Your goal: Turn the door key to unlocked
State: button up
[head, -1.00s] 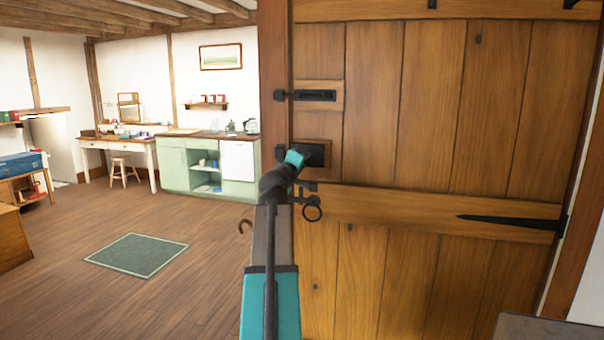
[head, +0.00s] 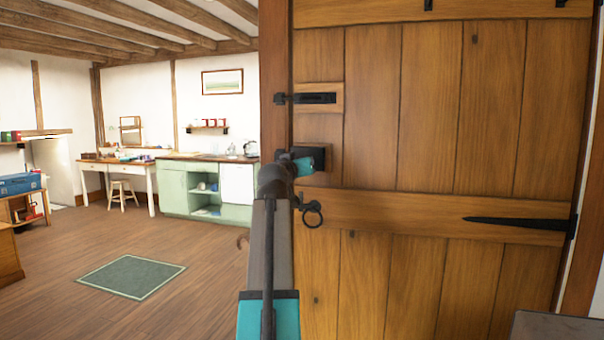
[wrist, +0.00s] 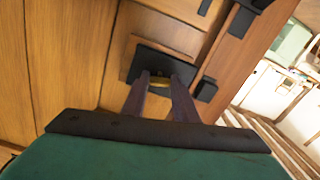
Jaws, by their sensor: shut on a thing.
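The plank door (head: 430,110) fills the right side of the head view and appears shut. Its black lock (head: 319,154) is fixed at the door's left edge. My gripper (wrist: 160,83) is at the lock, shut on the small brass-coloured key (wrist: 159,81). The fingers stand on both sides of the key, against the dark lock plate (wrist: 165,62) in the wrist view. That view is rolled, so the door planks run slanted. My arm hides the key in the head view, and its exact turn angle cannot be told.
A black bolt (head: 312,98) is above the lock. A black ring handle (head: 312,214) hangs just below my gripper. A long hinge strap (head: 515,222) is at the right. The floor left of my arm is open, with a green rug (head: 132,276).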

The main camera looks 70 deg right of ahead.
jog(key=shift+r+m+b, duration=0.15)
jog(key=shift+m+b, duration=0.65)
jog(key=shift+m, duration=0.4)
jog(key=o, duration=1.1)
jog(key=shift+c, duration=0.2)
jog(key=a+p, duration=0.1)
jog(key=a, duration=1.2)
jog(key=shift+s+a, duration=0.35)
jog(key=shift+s, duration=0.1)
